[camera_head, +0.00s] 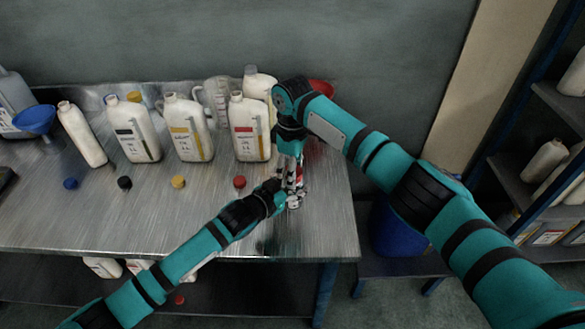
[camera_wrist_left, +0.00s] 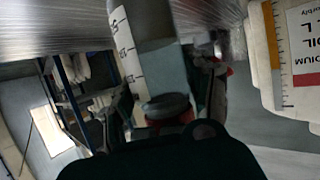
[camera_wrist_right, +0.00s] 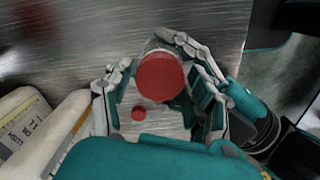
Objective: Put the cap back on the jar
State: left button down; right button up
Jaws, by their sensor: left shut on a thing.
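The clear jar (camera_wrist_left: 118,45) shows up close in the left wrist view, with graduation marks on its side. My left gripper (camera_head: 284,192) is shut on it, just above the table's right part. The red cap (camera_wrist_right: 160,76) is over the jar's mouth in the right wrist view; whether it is seated cannot be told. The cap is partly visible in the head view (camera_head: 299,173). My right gripper (camera_wrist_right: 165,85) comes from above, its fingers open on either side of the cap with gaps. The arms hide much of the jar in the head view.
Several white bottles, including a red-labelled one (camera_head: 249,128), stand along the back of the metal table (camera_head: 110,220). Loose caps lie in front, among them another red cap (camera_head: 239,182). A blue funnel (camera_head: 34,119) is at far left. The table's front is clear.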

jog(key=c, duration=0.9)
jog(key=shift+m, duration=0.8)
jog(key=shift+c, duration=0.2)
jog(key=o, duration=1.4)
jog(key=shift+c, duration=0.2)
notch_tip(320, 180, up, 12)
